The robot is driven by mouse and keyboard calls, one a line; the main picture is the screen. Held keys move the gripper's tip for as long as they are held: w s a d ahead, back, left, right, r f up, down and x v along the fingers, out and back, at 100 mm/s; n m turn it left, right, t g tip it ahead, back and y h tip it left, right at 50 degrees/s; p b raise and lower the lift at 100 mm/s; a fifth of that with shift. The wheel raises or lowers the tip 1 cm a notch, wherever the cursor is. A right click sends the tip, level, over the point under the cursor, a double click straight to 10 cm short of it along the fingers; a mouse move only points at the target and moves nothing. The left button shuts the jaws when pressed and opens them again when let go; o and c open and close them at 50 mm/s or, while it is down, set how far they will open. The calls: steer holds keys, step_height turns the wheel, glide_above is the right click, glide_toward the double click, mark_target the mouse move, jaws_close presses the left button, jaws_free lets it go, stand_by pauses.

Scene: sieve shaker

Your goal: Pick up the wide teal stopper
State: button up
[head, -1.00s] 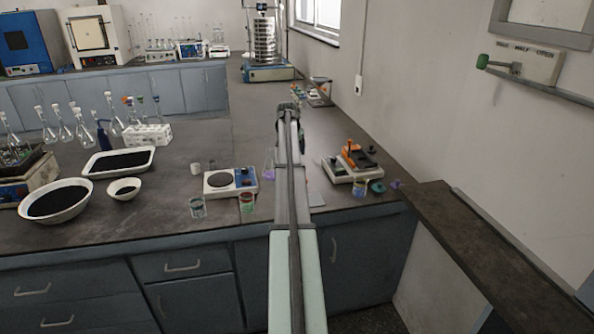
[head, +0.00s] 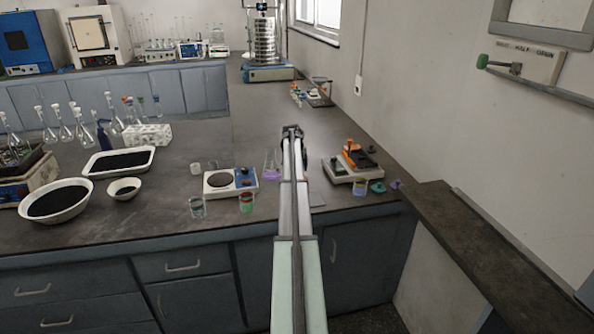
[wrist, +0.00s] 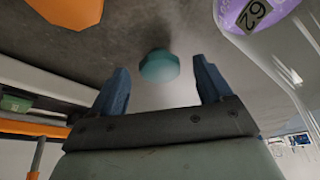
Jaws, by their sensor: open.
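A teal stopper (wrist: 158,66) with a faceted round top stands on the dark bench in the wrist view. It lies beyond the fingertips and between their lines, touching neither. My gripper (wrist: 160,82) is open and empty, with its two blue fingers apart. In the head view my gripper (head: 292,132) is above the bench, mostly hidden by my arm. A teal piece (head: 377,187) lies at the bench's right front in the head view. I cannot tell whether it is the same stopper.
An orange object (wrist: 68,10) and a purple-filled glass vessel labelled 62 (wrist: 250,12) flank the stopper in the wrist view. An orange-and-grey device (head: 352,163) stands right of my arm, a hotplate-like unit (head: 230,182) left. Beakers stand near the front edge.

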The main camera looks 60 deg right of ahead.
steer(key=shift+w+d+f, duration=0.1)
steer(key=shift+d+f, duration=0.15)
steer(key=shift+f, duration=0.4)
steer(key=c, duration=1.1)
steer(key=shift+r, duration=0.15)
step_height(320, 180, up, 8)
steer(key=shift+r, duration=0.2)
steer(key=w+a+r+n+t+y, duration=0.1)
steer(key=w+a+r+n, duration=0.1)
steer(key=r+n, duration=0.1)
steer(key=w+a+r+n+t+y, duration=0.1)
steer(key=w+a+r+n, duration=0.1)
steer(key=n, duration=0.3)
steer(key=w+a+r+n+t+y, duration=0.1)
steer(key=w+a+r+n, duration=0.2)
steer(key=r+n, duration=0.1)
steer(key=shift+w+a+r, duration=0.1)
steer(key=shift+a+r, duration=0.3)
